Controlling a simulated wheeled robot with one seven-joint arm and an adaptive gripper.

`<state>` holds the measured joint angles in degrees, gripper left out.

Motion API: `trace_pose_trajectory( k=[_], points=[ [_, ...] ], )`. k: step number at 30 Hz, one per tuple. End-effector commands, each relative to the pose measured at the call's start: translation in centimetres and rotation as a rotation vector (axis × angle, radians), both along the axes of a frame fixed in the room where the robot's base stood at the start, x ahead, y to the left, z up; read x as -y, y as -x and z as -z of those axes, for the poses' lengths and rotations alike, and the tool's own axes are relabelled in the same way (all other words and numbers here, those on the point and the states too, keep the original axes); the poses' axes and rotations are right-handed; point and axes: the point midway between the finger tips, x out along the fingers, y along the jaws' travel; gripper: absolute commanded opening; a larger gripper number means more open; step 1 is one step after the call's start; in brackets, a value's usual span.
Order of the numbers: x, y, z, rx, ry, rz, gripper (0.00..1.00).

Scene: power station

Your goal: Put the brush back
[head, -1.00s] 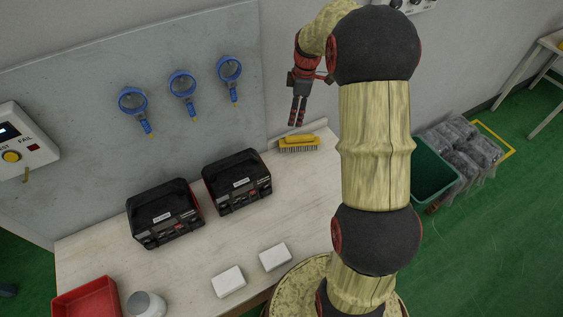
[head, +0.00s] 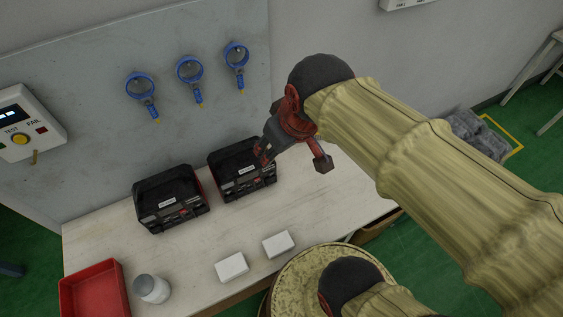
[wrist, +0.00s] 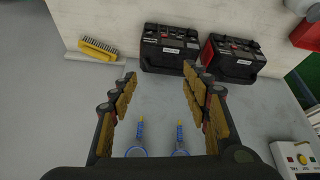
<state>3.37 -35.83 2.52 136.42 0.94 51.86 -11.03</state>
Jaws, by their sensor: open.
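The brush (wrist: 98,49) has a yellow back and dark bristles. In the wrist view it lies at the upper left, on the pale bench beside the two black cases. In the head view my arm hides it now. My gripper (head: 265,152) is over the right-hand black case in the head view. In the wrist view my gripper (wrist: 160,77) has its two padded fingers wide apart with nothing between them. The brush is outside the fingers, to their left in that view.
Two black-and-red cases (head: 171,200) stand on the bench (head: 110,233). Blue ring-headed tools (head: 190,69) hang on the grey board. White boxes (head: 232,267), a white jar (head: 151,288) and a red tray (head: 93,291) are near the front. A test box (head: 25,126) is on the wall.

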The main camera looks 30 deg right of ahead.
Motion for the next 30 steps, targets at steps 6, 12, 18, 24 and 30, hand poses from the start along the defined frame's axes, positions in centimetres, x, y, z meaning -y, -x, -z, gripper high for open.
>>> trace_pose_trajectory(
  k=[6,12,18,24,30],
  points=[
    [-1.3,3.5,0.7,0.049,-0.056,0.09,0.47],
    [-1.5,4.1,0.9,0.055,-0.07,0.112,0.47],
    [-1.5,4.0,0.9,0.055,-0.069,0.112,0.47],
    [-1.4,4.0,0.9,0.055,-0.068,0.111,0.47],
    [-1.4,4.0,0.9,0.055,-0.068,0.111,0.47]
  ],
)
